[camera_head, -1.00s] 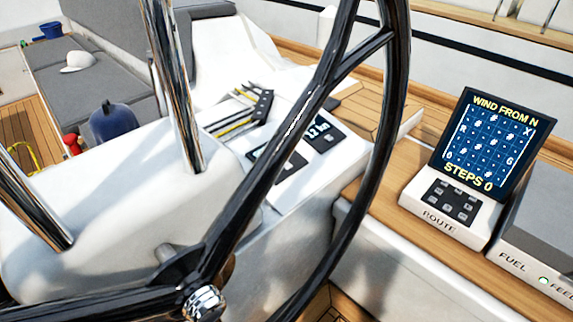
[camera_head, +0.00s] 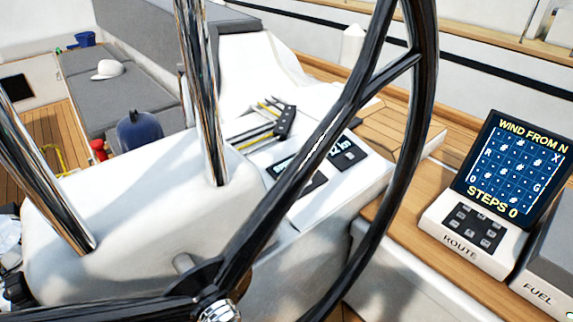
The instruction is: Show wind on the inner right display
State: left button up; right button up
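I cannot tell which of these is the inner right display. Neither of my grippers is in view.
At right, a ROUTE unit (camera_head: 470,222) shows "WIND FROM N" and "STEPS 0", beside a FUEL box (camera_head: 545,290). Black levers (camera_head: 285,122) sit behind the displays.

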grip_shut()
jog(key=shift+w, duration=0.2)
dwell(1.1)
